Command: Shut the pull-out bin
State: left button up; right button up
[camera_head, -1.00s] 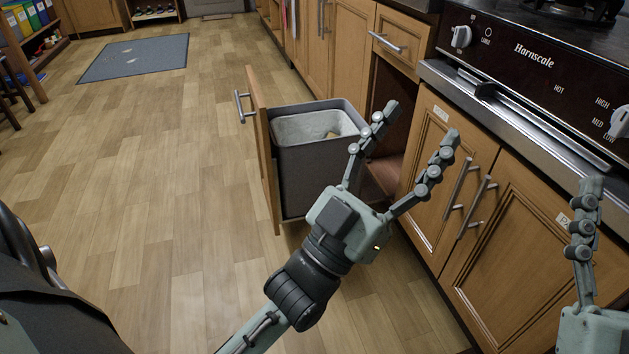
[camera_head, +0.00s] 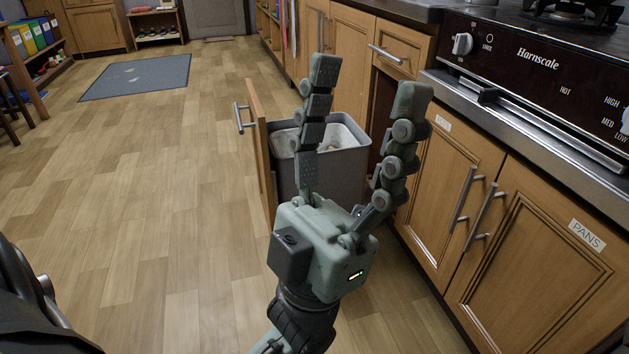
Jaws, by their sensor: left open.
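The pull-out bin (camera_head: 335,176) is a grey tub with a pale liner, standing out from the cabinet row. Its wooden front panel (camera_head: 263,150) is on its left side and carries a metal bar handle (camera_head: 243,118). My left gripper (camera_head: 368,85) is open and empty, fingers pointing up and away. In the picture it overlaps the bin and hides part of the tub; I cannot tell whether it touches. My right gripper does not show.
The bin's cabinet opening (camera_head: 382,112) is right of the tub, below a drawer (camera_head: 402,48). Closed cabinet doors (camera_head: 530,255), one labelled PANS, and a stove (camera_head: 540,65) are at the right. The wooden floor (camera_head: 150,190) left of the bin is clear.

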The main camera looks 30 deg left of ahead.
aim_at(343, 176)
jog(key=u, duration=1.35)
jog(key=i+j+z, duration=0.85)
jog(key=k+j, duration=0.05)
